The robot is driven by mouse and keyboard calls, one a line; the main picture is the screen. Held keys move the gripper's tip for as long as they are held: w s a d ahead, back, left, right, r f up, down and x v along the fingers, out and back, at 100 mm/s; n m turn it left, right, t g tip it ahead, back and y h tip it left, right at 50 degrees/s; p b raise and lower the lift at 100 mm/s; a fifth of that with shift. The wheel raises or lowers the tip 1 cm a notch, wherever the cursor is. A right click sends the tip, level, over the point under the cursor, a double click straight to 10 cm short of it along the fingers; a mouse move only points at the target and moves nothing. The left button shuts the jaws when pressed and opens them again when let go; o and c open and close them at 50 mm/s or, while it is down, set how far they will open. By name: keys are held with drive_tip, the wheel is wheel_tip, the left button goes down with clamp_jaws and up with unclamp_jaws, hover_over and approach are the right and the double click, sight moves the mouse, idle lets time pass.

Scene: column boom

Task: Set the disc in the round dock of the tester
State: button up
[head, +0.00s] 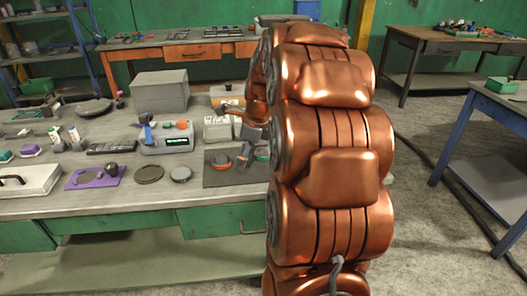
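I cannot tell which is the task's disc. A dark mat (222,179) at the right bears a round piece with an orange rim (221,160). My gripper (241,163) points down over this mat, beside that round piece. Its fingers are small and partly hidden. No round dock is clearly visible.
A purple mat (80,181) with a dark knob lies left of the discs. A white case (28,179) is at the far left, and a large grey box (159,92) stands behind. My copper arm hides the bench's right part. The bench's front strip (150,202) is clear.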

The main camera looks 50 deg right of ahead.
sight(264, 152)
drive_tip(key=d+r+m+t+h, duration=0.1)
drive_tip(key=d+m, duration=0.6)
drive_tip(key=d, duration=0.4)
drive_tip(key=shift+w+p+x, duration=0.1)
drive_tip(key=shift+p+x, duration=0.3)
drive_tip(key=shift+x, duration=1.55)
drive_tip(key=shift+w+p+x, duration=0.15)
drive_tip(key=shift+p+x, duration=0.2)
drive_tip(key=shift+x, duration=1.65)
drive_tip(key=shift+s+r, duration=0.1)
drive_tip(key=shift+r, duration=0.05)
drive_tip(key=c, duration=1.7)
drive_tip(key=shift+r, duration=0.1)
